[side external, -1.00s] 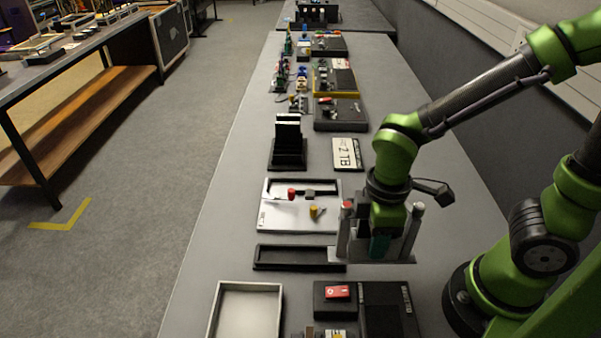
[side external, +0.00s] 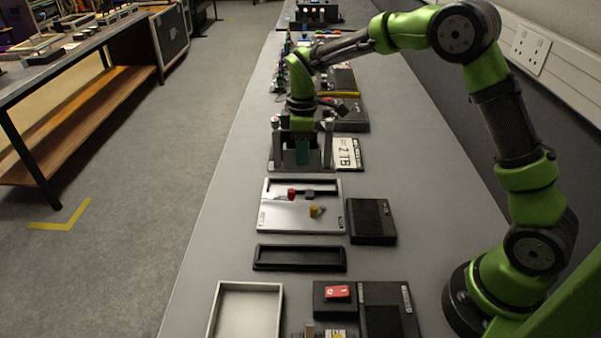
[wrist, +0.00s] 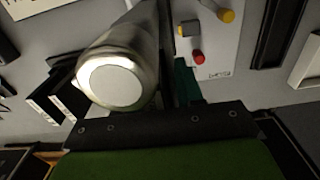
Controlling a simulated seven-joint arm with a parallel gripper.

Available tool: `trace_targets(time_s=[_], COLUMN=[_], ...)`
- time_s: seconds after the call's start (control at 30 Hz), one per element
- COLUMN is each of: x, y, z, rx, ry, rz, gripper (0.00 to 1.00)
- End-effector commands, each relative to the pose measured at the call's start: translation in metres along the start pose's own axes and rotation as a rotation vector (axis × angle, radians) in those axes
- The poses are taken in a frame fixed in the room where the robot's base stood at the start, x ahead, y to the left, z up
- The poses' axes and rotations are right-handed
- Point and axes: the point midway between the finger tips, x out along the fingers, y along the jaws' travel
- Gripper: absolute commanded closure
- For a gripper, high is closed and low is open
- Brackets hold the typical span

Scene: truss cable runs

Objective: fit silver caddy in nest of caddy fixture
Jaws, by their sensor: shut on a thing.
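The silver caddy (side external: 328,150) is a grey carrier with an upright post at each end. My gripper (side external: 302,155), with teal fingers, is shut on its middle. The caddy is upright in front of a black slotted stand, which it mostly hides; whether it touches the stand or table is unclear. In the wrist view a large grey cylinder with a white end (wrist: 110,85) blocks much of the scene, and one teal finger (wrist: 185,82) shows beside it. A long, empty black tray with a recess (side external: 299,259), probably the caddy fixture, lies nearer the camera. It also shows in the wrist view (wrist: 268,50).
A silver plate (side external: 275,215) with red and yellow knobs lies between caddy and black tray. A black block (side external: 372,220) is right of it. A white tray (side external: 246,288) and a black box with a red card (side external: 337,292) are nearer. The 2 TB label (side external: 348,154) is beside the caddy.

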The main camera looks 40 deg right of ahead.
Motion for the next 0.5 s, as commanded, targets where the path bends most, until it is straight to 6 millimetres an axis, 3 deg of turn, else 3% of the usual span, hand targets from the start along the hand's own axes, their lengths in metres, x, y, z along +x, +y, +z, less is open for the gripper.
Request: trace_targets(time_s=[0.5], x=[0.036], y=[0.0], z=[-0.001], rx=[0.0], ry=[0.001], rz=[0.001], gripper=[0.93])
